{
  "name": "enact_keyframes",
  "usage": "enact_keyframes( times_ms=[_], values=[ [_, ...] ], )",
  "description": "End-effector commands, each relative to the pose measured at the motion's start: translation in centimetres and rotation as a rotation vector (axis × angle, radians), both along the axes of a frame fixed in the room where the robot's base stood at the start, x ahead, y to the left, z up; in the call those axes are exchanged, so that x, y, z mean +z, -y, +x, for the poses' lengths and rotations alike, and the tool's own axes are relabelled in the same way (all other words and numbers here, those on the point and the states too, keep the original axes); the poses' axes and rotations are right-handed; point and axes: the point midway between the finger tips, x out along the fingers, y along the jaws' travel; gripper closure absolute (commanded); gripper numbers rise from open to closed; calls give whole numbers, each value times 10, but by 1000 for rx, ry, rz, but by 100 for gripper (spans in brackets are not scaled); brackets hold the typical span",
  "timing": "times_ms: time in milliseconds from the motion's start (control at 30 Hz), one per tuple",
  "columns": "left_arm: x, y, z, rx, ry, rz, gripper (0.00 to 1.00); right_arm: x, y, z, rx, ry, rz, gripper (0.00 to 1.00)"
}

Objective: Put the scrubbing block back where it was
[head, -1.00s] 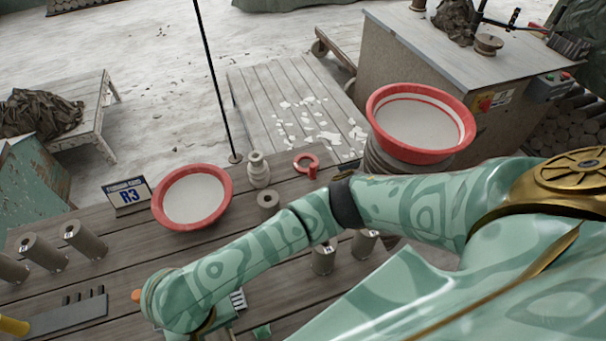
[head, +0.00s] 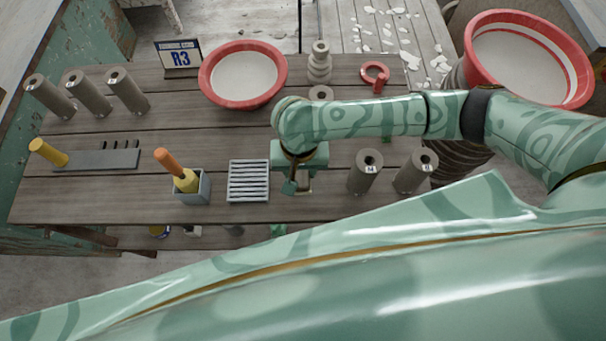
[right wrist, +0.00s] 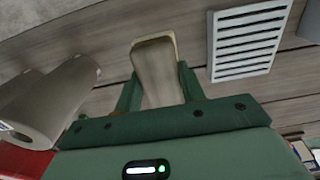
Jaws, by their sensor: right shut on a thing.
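The scrubbing block (right wrist: 156,72), a grey-brown block with a pale cream edge, is between the two green fingers of my right gripper (right wrist: 158,88) in the right wrist view. The gripper is shut on it. In the head view my right gripper (head: 298,182) points down over the front of the table, just right of the slatted rack (head: 249,182). The arm mostly hides the block there. The rack, pale with dark slots, also shows in the right wrist view (right wrist: 247,42). I cannot tell whether the block touches the table. My left gripper is out of view.
Clay cylinders (head: 367,172) stand right of the gripper; one shows close by in the wrist view (right wrist: 45,105). A grey holder (head: 192,192) with orange- and yellow-handled tools stands left of the rack. A red basin (head: 243,76) and a red ring (head: 374,75) lie farther back.

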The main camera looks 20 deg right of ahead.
Motion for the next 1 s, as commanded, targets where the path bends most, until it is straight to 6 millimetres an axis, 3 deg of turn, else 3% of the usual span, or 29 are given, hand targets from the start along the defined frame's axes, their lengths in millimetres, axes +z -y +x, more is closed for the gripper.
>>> enact_keyframes(
  times_ms=[167, 367, 733, 767, 800, 1000],
  values=[
    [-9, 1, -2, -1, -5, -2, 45, -12, 8, 4, -1, 0, -1, 85],
    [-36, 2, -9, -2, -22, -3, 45, -46, 11, 4, 1, -2, 0, 85],
    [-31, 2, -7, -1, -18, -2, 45, -44, 11, 5, 0, 3, -2, 85],
    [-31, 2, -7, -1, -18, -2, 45, -44, 11, 5, 0, 3, -1, 52],
    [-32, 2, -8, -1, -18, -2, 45, -44, 11, 5, 0, 3, -1, 41],
    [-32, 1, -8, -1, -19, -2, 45, -45, 11, 5, 1, 2, -1, 39]
  ],
)
